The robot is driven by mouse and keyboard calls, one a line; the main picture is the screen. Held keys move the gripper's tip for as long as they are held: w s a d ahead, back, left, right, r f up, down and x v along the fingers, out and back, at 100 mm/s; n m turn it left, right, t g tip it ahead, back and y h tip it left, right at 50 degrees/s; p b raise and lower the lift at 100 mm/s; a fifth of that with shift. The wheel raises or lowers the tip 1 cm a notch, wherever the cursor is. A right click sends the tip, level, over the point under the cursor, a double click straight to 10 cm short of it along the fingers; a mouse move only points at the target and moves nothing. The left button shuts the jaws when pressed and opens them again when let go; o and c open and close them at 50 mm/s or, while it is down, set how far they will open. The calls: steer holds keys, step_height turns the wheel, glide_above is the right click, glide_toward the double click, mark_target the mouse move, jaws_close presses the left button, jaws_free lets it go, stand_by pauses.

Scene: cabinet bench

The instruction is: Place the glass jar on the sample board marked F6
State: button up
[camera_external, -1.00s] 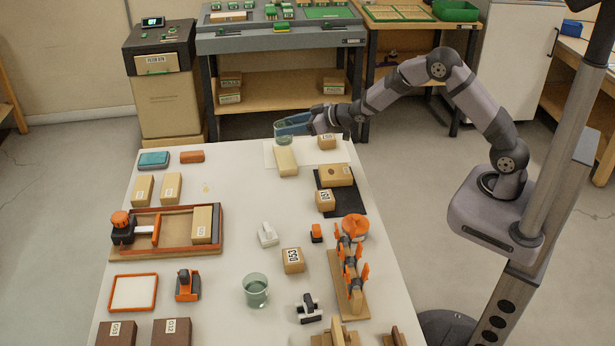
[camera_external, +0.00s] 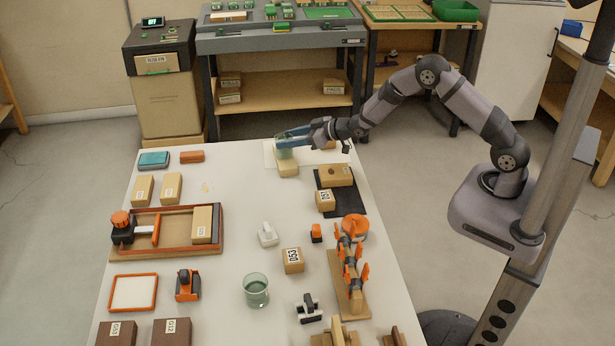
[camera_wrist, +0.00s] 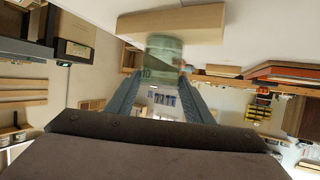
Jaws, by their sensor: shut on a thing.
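My gripper (camera_external: 284,140) is shut on a clear greenish glass jar (camera_external: 284,152) at the far end of the white table. In the wrist view the jar (camera_wrist: 163,58) sits between the two blue fingers. The jar is over a light wooden block (camera_external: 288,170). In the wrist view this block (camera_wrist: 172,24) meets the jar's end in the picture, but I cannot tell whether they touch. I cannot read an F6 mark on any board. A second glass jar (camera_external: 255,291) stands upright near the front of the table.
A white sheet (camera_external: 338,156) lies around the far block. A wooden block on a black mat (camera_external: 354,196) is to the right. A block marked D53 (camera_external: 292,261), an orange-clamped rack (camera_external: 349,285) and a wooden tray (camera_external: 166,252) stand nearer. The table's middle left is mostly clear.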

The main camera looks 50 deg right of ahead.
steer(key=shift+f, duration=0.15)
steer(key=o, duration=1.1)
steer(key=shift+s+r, duration=0.1)
steer(key=shift+r, duration=0.15)
steer(key=b+v, duration=0.1)
steer(key=v, duration=1)
steer(key=shift+s+d+r+b, duration=0.1)
steer(key=shift+s+d+b, duration=0.1)
steer(key=shift+s+b, duration=0.2)
steer(key=shift+d, duration=0.1)
